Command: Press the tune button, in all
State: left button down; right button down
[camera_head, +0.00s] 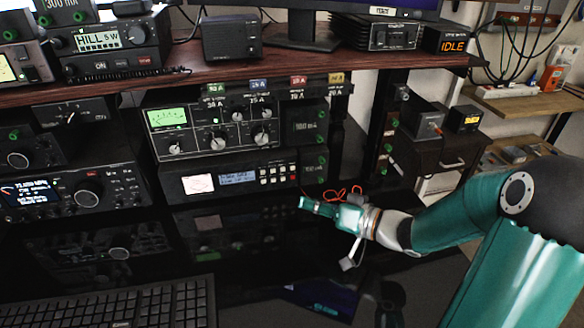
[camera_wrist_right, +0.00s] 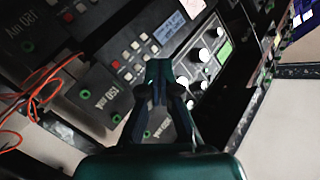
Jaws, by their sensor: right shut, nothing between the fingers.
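A black tuner unit (camera_head: 190,187) with a pale meter and a blue text display sits on the lower rack shelf in the head view. Its small push buttons (camera_head: 279,174) are in rows right of the display, a red one among them. They also show in the right wrist view (camera_wrist_right: 135,47), with a red button (camera_wrist_right: 116,64). The labels are too small to read, so I cannot tell which is the tune button. My right gripper (camera_head: 303,202) is shut and empty, below and right of the buttons. Its fingertips (camera_wrist_right: 158,66) hide part of the panel in the wrist view.
Above is a unit with a green meter (camera_head: 167,117) and several knobs. Small dark boxes (camera_head: 314,162) stand right of the tuner. Orange wires (camera_head: 343,193) loop behind my right gripper. A keyboard (camera_head: 120,304) lies at the lower left. A wooden shelf (camera_head: 290,72) overhangs the units.

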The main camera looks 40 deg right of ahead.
aim_at(293, 168)
jog(key=shift+w, duration=0.15)
jog(key=shift+w+d, duration=0.3)
jog(key=shift+w, duration=0.25)
jog(key=w+d, duration=0.1)
jog(key=w, duration=0.2)
jog(key=w+d, duration=0.1)
jog(key=shift+w+d+r, duration=0.1)
jog(key=shift+w+d, duration=0.2)
jog(key=shift+w, duration=0.05)
jog(key=shift+w+d+p, duration=0.45)
jog(key=shift+w+p, duration=0.05)
jog(key=shift+w, duration=0.35)
jog(key=shift+w+d+p, duration=0.15)
jog(key=shift+w+p, duration=0.1)
jog(key=shift+p, duration=0.15)
jog(key=shift+w+d, duration=0.1)
jog(key=shift+w, duration=0.05)
